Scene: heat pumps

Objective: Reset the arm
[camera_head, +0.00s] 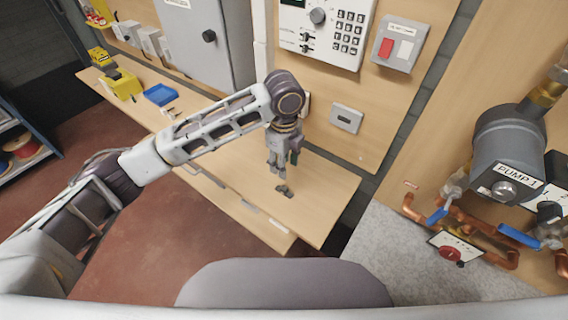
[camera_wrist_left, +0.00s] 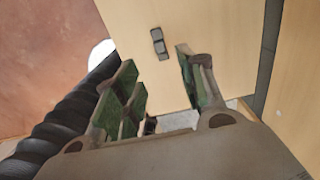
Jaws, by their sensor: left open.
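My left arm (camera_head: 215,128) reaches in from the left and bends down at the wrist over the wooden bench. Its gripper (camera_head: 283,166) points downward, open and empty, above the bench top. In the left wrist view the fingers of this gripper (camera_wrist_left: 160,88) stand apart with bare bench between them. A small dark object (camera_head: 284,191) lies on the bench just beyond the fingertips, and it also shows in the left wrist view (camera_wrist_left: 158,43), apart from the fingers. My right gripper is not in view.
A blue tray (camera_head: 160,95) sits on the far bench. Pump 1 (camera_head: 508,150) with copper pipes stands at right.

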